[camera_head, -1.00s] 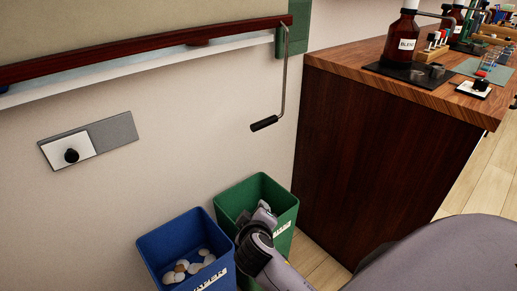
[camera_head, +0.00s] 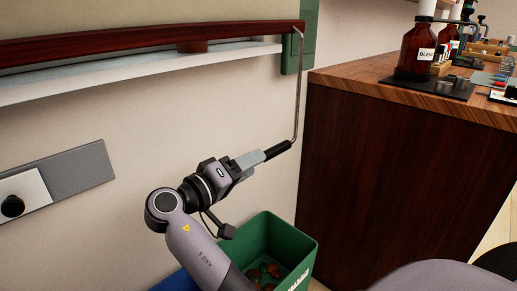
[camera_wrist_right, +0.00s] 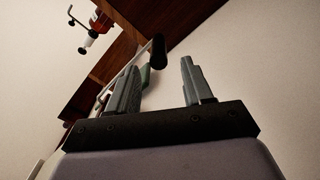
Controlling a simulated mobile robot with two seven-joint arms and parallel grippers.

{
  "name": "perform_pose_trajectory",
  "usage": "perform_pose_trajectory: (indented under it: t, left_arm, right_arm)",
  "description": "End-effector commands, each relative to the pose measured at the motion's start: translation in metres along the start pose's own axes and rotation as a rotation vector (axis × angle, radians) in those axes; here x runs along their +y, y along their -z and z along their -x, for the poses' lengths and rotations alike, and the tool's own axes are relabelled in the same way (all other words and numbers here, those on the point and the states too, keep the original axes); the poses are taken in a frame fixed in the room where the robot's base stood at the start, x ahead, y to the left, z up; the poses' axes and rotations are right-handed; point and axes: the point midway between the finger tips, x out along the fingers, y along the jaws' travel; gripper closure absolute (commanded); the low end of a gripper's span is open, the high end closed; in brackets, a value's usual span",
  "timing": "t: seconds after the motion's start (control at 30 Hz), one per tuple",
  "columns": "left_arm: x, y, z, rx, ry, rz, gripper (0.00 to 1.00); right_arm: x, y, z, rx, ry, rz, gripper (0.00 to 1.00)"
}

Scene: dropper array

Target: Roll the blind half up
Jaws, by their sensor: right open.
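The beige blind (camera_head: 130,16) hangs at the top left of the head view, with a dark red bar (camera_head: 130,46) along its lower edge just above the white sill. The crank (camera_head: 299,85) hangs from the bar's right end as a thin metal rod, bending to a black grip (camera_head: 278,150). My right gripper (camera_head: 259,157) points at the grip from the lower left, its fingertips close to the grip's end. In the right wrist view the black grip (camera_wrist_right: 158,53) appears between the open fingers, near or just past their tips. Contact cannot be told. My left gripper is not in view.
A green bin (camera_head: 305,246) stands below my right arm, beside a mostly hidden blue bin (camera_head: 176,281). A wooden counter (camera_head: 385,145) with brown bottles (camera_head: 416,52) stands at right. A grey wall plate with a black knob (camera_head: 13,206) is at left.

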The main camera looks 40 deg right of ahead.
Motion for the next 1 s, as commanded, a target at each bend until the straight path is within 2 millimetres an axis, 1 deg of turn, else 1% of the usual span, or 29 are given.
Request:
perform_pose_trajectory:
  t: [0.13,0.3,0.43,0.6,0.83,0.87,0.9,0.97,1.0]
  left_arm:
    - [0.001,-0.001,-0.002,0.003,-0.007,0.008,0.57]
    - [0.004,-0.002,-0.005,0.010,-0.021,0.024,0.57]
    - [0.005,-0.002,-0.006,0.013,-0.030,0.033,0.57]
    - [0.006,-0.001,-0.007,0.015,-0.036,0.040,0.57]
    - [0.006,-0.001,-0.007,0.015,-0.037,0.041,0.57]
    - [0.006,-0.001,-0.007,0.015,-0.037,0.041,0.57]
    - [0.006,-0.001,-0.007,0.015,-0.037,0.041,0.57]
    - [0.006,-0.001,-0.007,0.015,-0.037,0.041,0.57]
    - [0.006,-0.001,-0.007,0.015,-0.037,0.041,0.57]
  right_arm:
    - [0.001,-0.001,-0.016,-0.004,-0.008,-0.002,0.49]
    - [0.001,-0.001,-0.043,-0.003,-0.008,-0.002,0.49]
    - [0.001,0.000,-0.060,-0.001,-0.006,-0.001,0.49]
    - [0.001,0.000,-0.070,-0.001,-0.004,-0.001,0.49]
    - [0.001,0.000,-0.070,0.000,-0.003,-0.001,0.49]
    - [0.001,0.000,-0.070,0.000,-0.003,-0.001,0.56]
    - [0.001,0.000,-0.070,0.000,-0.003,-0.001,0.69]
    - [0.001,0.000,-0.070,0.000,-0.003,-0.001,0.89]
    - [0.001,0.000,-0.070,0.000,-0.003,-0.001,1.00]
